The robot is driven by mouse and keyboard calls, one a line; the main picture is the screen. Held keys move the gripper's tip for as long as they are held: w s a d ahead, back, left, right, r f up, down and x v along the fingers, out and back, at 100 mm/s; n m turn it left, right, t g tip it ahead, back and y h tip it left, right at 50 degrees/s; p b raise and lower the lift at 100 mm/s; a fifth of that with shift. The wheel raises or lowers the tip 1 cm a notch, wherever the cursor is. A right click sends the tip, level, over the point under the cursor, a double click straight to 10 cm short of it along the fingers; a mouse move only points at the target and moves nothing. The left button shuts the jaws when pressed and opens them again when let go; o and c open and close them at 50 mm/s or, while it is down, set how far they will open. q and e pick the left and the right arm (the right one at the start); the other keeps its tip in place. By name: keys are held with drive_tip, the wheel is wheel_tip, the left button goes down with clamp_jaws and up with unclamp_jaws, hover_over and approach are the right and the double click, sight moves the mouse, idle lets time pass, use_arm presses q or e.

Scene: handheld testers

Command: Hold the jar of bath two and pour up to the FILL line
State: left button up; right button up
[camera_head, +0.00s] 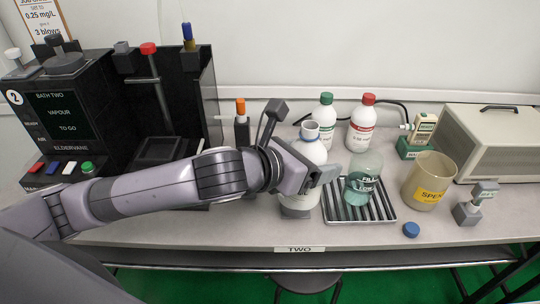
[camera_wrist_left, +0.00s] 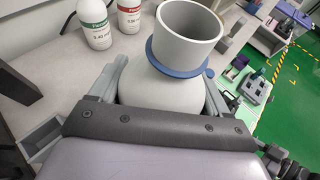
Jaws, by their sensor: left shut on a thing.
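My left gripper (camera_head: 318,178) is shut on a white bottle (camera_head: 311,150) with a blue collar. In the left wrist view the white bottle (camera_wrist_left: 165,92) sits between the fingers, its wide grey mouth uncapped and no contents visible. It looks upright; I cannot tell whether its base touches the bench. The clear jar (camera_head: 367,163), marked FILL and LOW, stands upright on a ribbed metal tray (camera_head: 389,213), just right of the gripper. Teal liquid shows in its lower part, near the LOW mark; the gripper partly overlaps its left side. My right gripper is not in view.
A blue cap (camera_head: 411,230) lies right of the tray. A beige SPENT beaker (camera_head: 429,178) and a small grey stand (camera_head: 470,208) are further right. Green-capped (camera_head: 325,113) and red-capped (camera_head: 361,125) bottles stand behind. The black BATH TWO unit (camera_head: 70,115) is at left.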

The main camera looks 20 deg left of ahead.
use_arm(q)
drive_tip(key=w+d+m+g+h, duration=0.1)
drive_tip(key=d+m+g+h, duration=0.4)
drive_tip(key=d, duration=1.2)
drive_tip(key=shift+w+d+m, duration=0.2)
drive_tip(key=shift+w+m, duration=0.15)
drive_tip(key=shift+m, duration=0.25)
drive_tip(key=shift+r, duration=0.1)
